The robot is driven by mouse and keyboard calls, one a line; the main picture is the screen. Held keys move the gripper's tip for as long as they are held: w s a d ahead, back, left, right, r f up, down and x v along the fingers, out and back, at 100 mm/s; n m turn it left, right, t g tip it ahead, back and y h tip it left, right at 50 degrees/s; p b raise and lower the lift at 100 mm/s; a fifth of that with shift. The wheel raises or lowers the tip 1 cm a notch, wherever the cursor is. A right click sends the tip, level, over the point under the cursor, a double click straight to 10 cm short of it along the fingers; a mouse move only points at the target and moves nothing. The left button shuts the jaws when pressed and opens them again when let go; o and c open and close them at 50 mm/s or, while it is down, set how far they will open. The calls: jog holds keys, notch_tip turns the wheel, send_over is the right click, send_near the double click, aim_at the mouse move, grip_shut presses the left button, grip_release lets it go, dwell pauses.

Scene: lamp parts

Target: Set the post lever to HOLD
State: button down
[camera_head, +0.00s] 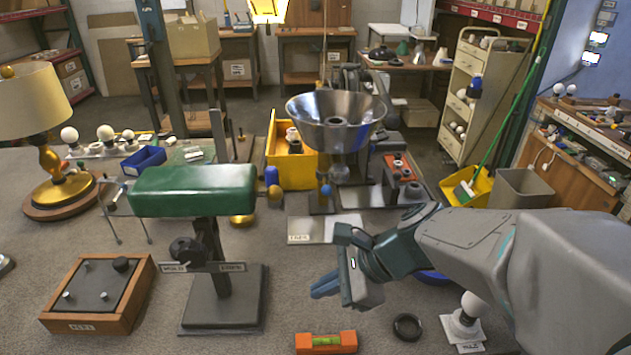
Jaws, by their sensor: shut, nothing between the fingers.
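A dark post (215,240) stands on a square grey base plate (222,312) left of centre, under a long green shade (192,190). A black lever knob (186,250) is on the post's left side. A label strip (232,267) crosses the post below it, with one label at each end. The left one seems to read HOLD; the right one is too small to read surely. The knob is above the left label. I cannot tell the lever's exact setting. My gripper (322,287) is shut and empty, its blue fingertips pointing left, apart from the post and to its right.
A wooden box (98,292) stands left of the post. An orange level (326,342) and a black ring (407,326) lie at the front. A metal funnel-shaped bowl (336,110) and a yellow bin (290,165) are behind. Bare tabletop lies between post and gripper.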

aim_at(325, 180)
jog(key=w+d+f+m+t+y+b, duration=0.1)
jog(key=w+m+t+b, duration=0.6)
jog(key=w+m, duration=1.9)
jog(key=t+y, duration=0.1)
jog(key=t, duration=0.3)
jog(key=shift+d+f+m+b, duration=0.3)
jog(key=shift+d+f+m, duration=0.05)
jog(key=shift+d+m, duration=0.05)
